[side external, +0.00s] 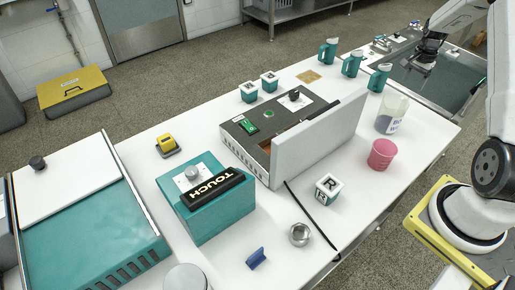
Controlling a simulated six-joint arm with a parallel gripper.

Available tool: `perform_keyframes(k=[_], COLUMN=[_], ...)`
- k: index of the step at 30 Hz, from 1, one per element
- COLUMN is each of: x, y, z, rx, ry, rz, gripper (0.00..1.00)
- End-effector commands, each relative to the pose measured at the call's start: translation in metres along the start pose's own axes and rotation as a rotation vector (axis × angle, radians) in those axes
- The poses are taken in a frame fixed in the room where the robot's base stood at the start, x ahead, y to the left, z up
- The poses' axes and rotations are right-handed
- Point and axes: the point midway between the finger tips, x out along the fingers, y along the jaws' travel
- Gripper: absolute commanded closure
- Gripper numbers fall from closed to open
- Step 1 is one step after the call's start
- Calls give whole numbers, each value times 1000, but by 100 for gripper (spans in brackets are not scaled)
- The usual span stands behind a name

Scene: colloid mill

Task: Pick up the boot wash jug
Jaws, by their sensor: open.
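The boot wash jug (391,115) is a clear or whitish container on the right part of the white table. Part of its dark lettering shows, a "BO" above a "W". It stands upright behind the pink cup. My gripper (424,70) is up at the top right, above and beyond the jug, over the sink area. It is open, holds nothing and is apart from the jug.
A pink cup (382,154) stands just in front of the jug. Teal jugs (351,65) line the far edge. A grey panel (318,137) stands upright left of the jug, beside a control box (247,127). A lettered cube (328,189) and metal ring (299,235) lie nearer.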

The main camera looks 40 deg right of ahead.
Motion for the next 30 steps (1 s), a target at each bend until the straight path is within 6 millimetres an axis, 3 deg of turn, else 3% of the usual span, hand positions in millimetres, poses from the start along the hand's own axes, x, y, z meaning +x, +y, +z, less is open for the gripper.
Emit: perform_keyframes(k=[12,20,30], x=[24,28,62], y=[0,0,0], z=[0,0,1], rx=[0,0,0], ry=[-1,-1,-2], rz=[1,1,1], gripper=[29,29,29])
